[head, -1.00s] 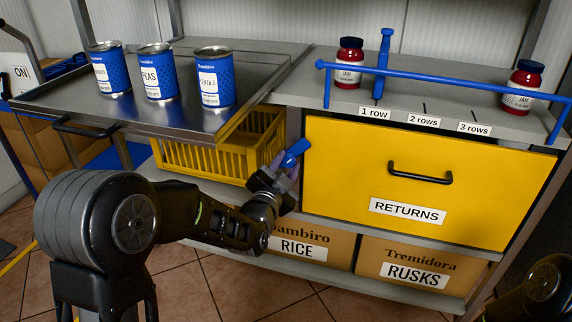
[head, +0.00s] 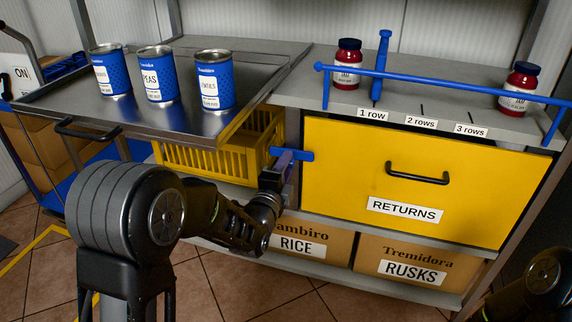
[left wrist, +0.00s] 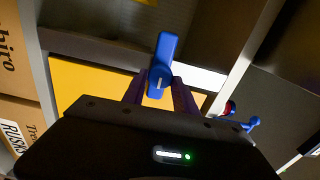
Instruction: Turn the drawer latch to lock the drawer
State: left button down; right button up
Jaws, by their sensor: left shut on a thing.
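The blue drawer latch (head: 297,155) sits at the upper left edge of the yellow RETURNS drawer (head: 425,156). It lies about level, and its right end reaches over the drawer front's edge. The drawer looks pushed in. My left gripper (head: 284,163) is shut on the latch from the front left. In the left wrist view, the latch (left wrist: 163,60) stands between the two purple fingers of the gripper (left wrist: 160,88), with part of the yellow drawer (left wrist: 80,82) behind. Where the fingers touch the latch is partly hidden. My right gripper is out of view.
A black handle (head: 418,175) is on the drawer front. A yellow crate (head: 205,160) is left of the latch, under a metal tray (head: 130,118) with blue cans. A blue rail (head: 440,91) and jam jars (head: 347,65) are above. RICE (head: 312,240) and RUSKS (head: 440,255) boxes are below.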

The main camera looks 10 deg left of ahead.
pick_arm(q)
jog(key=shift+m, duration=0.3)
jog(key=c, duration=1)
grip_release()
jog(key=shift+s, duration=0.15)
jog(key=s+p, duration=0.2)
jog(key=s, duration=0.5)
jog(key=shift+s+a, duration=0.2)
jog(key=shift+s, duration=0.05)
